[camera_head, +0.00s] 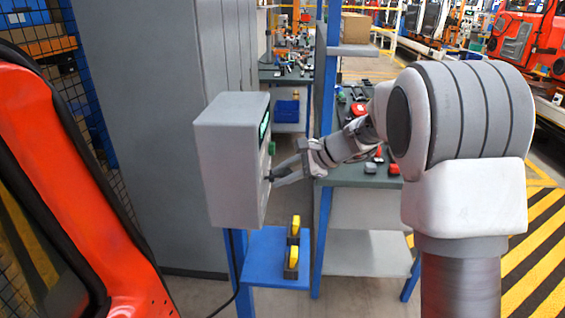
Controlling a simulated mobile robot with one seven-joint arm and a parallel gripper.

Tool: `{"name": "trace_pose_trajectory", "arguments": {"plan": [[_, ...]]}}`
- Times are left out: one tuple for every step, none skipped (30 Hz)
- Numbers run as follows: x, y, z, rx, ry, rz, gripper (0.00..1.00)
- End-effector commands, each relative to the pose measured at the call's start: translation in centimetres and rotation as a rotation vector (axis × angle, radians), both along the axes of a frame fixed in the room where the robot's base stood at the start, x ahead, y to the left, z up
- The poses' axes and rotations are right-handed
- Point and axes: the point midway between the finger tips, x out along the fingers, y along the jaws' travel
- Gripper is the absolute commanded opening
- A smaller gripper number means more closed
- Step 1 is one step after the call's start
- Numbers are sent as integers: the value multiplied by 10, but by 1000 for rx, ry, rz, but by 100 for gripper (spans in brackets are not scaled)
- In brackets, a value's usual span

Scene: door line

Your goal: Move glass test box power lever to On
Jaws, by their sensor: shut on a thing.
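The glass test box (232,160) is a grey box on a blue stand, left of centre in the head view. Its front faces right and shows edge-on, with a green screen (264,126) near the top. My gripper (273,177) reaches in from the right, its fingers at the lower part of that front. The fingers are shut on a small dark part there, which appears to be the power lever (269,178). The lever is mostly hidden by the fingers, and I cannot tell its position.
A blue shelf (262,250) below the box holds yellow-and-black items (292,262). A workbench (350,177) with red and black tools stands behind my arm. A grey cabinet (145,120) is behind the box, and a red door (75,190) fills the left foreground.

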Motion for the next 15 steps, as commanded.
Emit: {"name": "trace_pose_trajectory", "arguments": {"plan": [[0, 0, 9, -27, 0, -1, 0], [0, 0, 9, -42, 1, -2, 0], [1, 1, 9, -63, 0, -1, 0], [1, 1, 10, -76, 2, -1, 0], [1, 1, 10, -89, 3, -2, 0], [1, 1, 10, -104, 3, -1, 0], [1, 1, 10, -114, 4, -2, 0], [1, 1, 10, -125, 4, -2, 0], [1, 1, 10, -136, 4, -2, 0], [1, 1, 10, -142, 4, -3, 0], [1, 2, 10, -150, 5, -3, 0], [1, 2, 9, -158, 5, -2, 0], [1, 2, 9, -162, 4, -3, 0], [1, 2, 9, -166, 4, -3, 0], [1, 2, 9, -171, 5, -4, 0]]}}
